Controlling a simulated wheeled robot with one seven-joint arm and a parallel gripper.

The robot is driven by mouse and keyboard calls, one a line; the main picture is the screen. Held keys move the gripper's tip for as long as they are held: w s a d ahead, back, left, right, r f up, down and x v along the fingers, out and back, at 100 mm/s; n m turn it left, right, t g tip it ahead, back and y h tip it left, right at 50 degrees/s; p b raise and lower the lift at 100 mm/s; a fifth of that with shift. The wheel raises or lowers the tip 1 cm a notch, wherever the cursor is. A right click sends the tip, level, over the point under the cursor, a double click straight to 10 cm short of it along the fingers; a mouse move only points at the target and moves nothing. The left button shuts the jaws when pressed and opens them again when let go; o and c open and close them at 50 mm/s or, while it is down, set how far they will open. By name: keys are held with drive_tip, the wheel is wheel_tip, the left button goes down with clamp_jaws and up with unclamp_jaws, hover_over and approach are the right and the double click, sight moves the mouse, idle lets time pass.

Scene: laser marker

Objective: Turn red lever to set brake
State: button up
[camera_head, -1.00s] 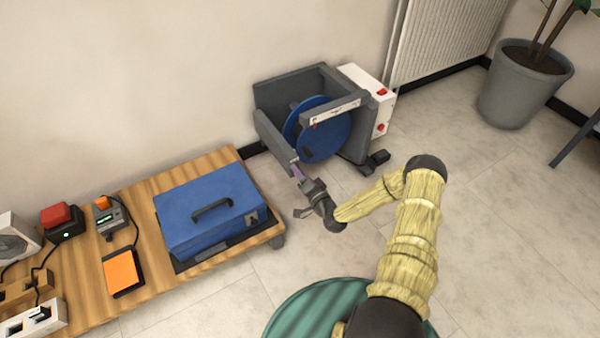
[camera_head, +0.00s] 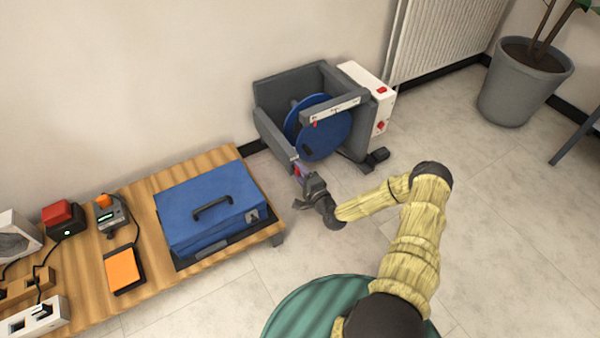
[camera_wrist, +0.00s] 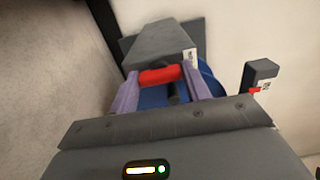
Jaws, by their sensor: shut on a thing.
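The red lever (camera_wrist: 160,76) sits between the two purple fingers of my gripper (camera_wrist: 158,88) in the wrist view. The fingers are shut on it. In the head view my gripper (camera_head: 298,172) is at the lower left front of the grey machine frame (camera_head: 268,130), and the lever is only a small red spot there, mostly hidden by the fingers. The blue reel (camera_head: 322,135) stands inside the frame. It also shows behind the lever in the wrist view (camera_wrist: 208,80).
A white control box (camera_head: 378,105) with red switches is on the machine's right side. A wooden table (camera_head: 160,290) at the left carries a blue case (camera_head: 208,215) and several small devices. A plant pot (camera_head: 522,90) stands at the right. The floor between is clear.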

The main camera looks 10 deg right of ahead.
drive_tip(key=shift+s+a+f, duration=0.1)
drive_tip(key=shift+c, duration=0.2)
drive_tip(key=o, duration=1)
drive_tip(key=p+v, duration=0.7)
drive_tip(key=v, duration=1)
drive_tip(key=shift+s, duration=0.15)
